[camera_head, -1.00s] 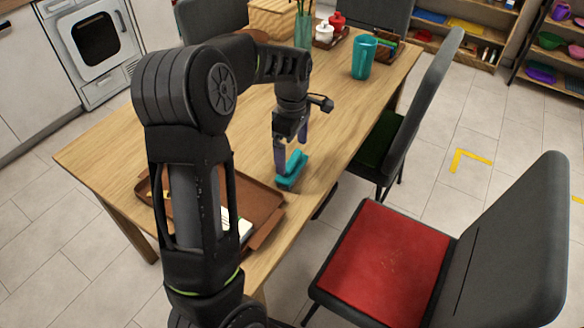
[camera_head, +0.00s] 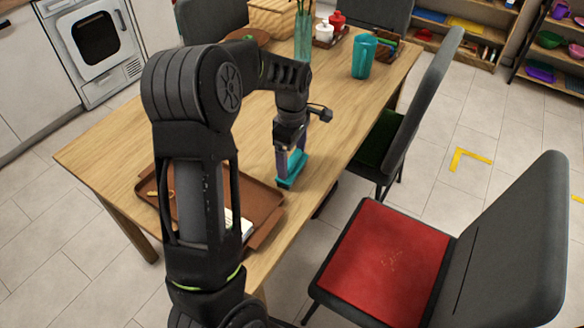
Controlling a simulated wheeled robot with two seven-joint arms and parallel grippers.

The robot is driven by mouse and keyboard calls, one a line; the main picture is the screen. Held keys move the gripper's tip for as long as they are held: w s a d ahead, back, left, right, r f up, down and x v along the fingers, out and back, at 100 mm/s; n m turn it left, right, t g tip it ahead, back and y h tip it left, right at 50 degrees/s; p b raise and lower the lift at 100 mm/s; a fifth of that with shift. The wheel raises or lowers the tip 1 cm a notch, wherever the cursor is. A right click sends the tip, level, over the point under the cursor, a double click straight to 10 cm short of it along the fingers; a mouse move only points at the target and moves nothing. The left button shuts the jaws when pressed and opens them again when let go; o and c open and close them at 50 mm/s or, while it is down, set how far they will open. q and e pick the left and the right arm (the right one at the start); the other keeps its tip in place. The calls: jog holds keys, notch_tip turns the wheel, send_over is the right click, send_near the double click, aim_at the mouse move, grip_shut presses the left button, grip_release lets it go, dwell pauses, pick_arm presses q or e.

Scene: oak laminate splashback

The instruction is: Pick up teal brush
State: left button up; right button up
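The teal brush (camera_head: 294,170) lies on the wooden table near its right edge, beside the brown tray. My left gripper (camera_head: 291,166) points down over the brush. Its two fingers are apart and straddle the brush's raised teal part. Whether they touch it I cannot tell. The near finger hides some of the brush. My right gripper is not in view.
The brown tray (camera_head: 262,200) holds a white item (camera_head: 240,224) and is partly hidden by my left arm. A chair with a red seat (camera_head: 385,255) stands at the right, near the table.

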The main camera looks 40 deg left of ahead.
aim_at(292, 158)
pick_arm(q)
jog(key=c, duration=1.1)
jog(key=shift+o, duration=0.2)
notch_tip(292, 158, up, 10)
dwell(0.3)
